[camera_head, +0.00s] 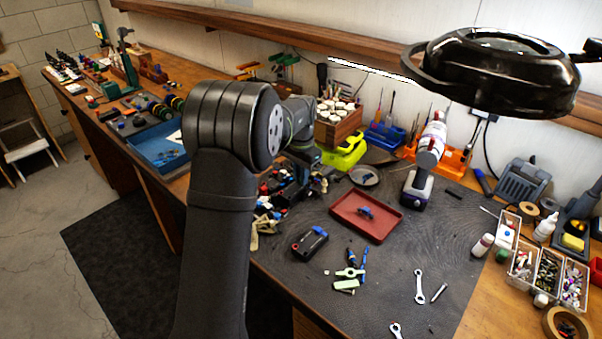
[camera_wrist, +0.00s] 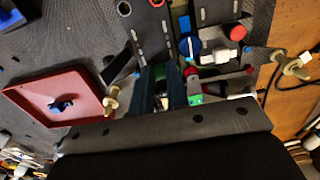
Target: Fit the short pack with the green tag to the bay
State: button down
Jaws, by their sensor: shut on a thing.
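My gripper (camera_wrist: 163,78) reaches down over the parts in the wrist view. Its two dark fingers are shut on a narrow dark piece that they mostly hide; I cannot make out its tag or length. A small green part (camera_wrist: 193,87) shows just right of the fingers, and I cannot tell whether it belongs to the held piece. Slotted grey chassis plates (camera_wrist: 151,35) lie beyond the fingertips; the bay itself is not clear. In the head view my arm hides most of the car parts (camera_head: 275,205) and the held piece.
A red tray (camera_head: 367,216) with a small blue piece lies right of the car parts. A black pack-like block (camera_head: 310,244), a pale green part (camera_head: 349,273) and a wrench (camera_head: 420,287) lie on the mat. A drill (camera_head: 424,165) stands behind. A lamp (camera_head: 500,70) hangs above.

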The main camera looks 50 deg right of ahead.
jog(key=shift+f, duration=0.3)
jog(key=c, duration=1.3)
grip_release()
notch_tip(320, 180, up, 8)
jog(key=shift+r, duration=0.1)
jog(key=w+a+r+n, duration=0.1)
jog(key=w+a+n, duration=0.1)
jog(key=w+a, duration=0.45)
jog(key=w+a+n, duration=0.3)
jog(key=w, duration=0.6)
jog(key=shift+w+a+f+n, duration=0.6)
jog(key=shift+w+a, duration=0.8)
jog(key=shift+a, duration=0.55)
jog(key=shift+w+a+f+n, duration=0.55)
jog(key=shift+w+a, duration=0.9)
jog(key=shift+a, duration=0.5)
jog(key=shift+w+a+f+n, duration=0.6)
jog(key=shift+w+a, duration=0.8)
jog(key=shift+a, duration=0.55)
